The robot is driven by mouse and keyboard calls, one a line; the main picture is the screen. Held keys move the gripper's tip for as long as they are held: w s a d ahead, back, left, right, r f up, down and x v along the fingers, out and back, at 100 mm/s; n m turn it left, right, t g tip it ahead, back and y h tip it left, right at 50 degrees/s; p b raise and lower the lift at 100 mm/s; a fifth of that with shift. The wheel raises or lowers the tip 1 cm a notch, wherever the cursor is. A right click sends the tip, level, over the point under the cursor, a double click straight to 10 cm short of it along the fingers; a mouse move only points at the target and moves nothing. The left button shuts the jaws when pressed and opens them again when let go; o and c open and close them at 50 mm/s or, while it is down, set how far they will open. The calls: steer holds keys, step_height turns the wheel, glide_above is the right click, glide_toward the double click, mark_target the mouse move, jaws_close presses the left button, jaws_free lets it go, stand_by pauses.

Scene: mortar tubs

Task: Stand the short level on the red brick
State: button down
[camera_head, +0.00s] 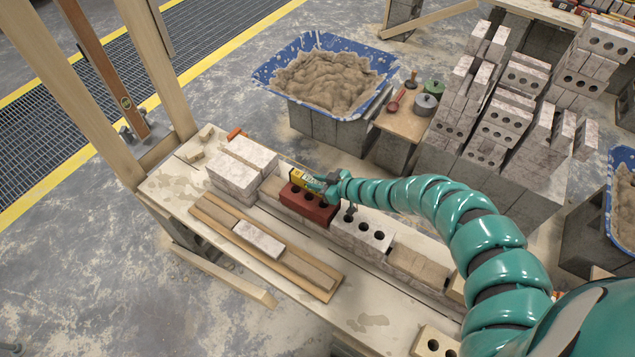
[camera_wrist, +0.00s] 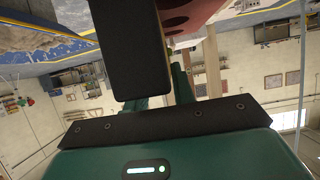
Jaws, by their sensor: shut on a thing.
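The red brick (camera_head: 310,208), with dark holes in its top, sits in the row of bricks on the plank bench. The short yellow level (camera_head: 299,178) is over the far edge of the red brick, its long side roughly along the row. Whether it touches the brick I cannot tell. My gripper (camera_head: 326,187) is shut on the level at its right part.
Pale bricks (camera_head: 238,172) stand left of the red brick, and a white holed brick (camera_head: 362,233) stands right of it. A wooden board (camera_head: 300,274) lies in front. A blue mortar tub (camera_head: 264,76) and brick stacks (camera_head: 510,105) stand behind. Wooden posts (camera_head: 160,65) rise at the left.

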steer(key=shift+f, duration=0.1)
steer(key=c, duration=1.1)
jaws_free()
steer(key=shift+s+d+r, duration=0.2)
steer(key=shift+d+r, duration=0.1)
steer(key=shift+d, duration=0.15)
steer(key=shift+p+v, duration=0.65)
steer(key=shift+v, duration=7.5)
steer(key=shift+f, duration=0.1)
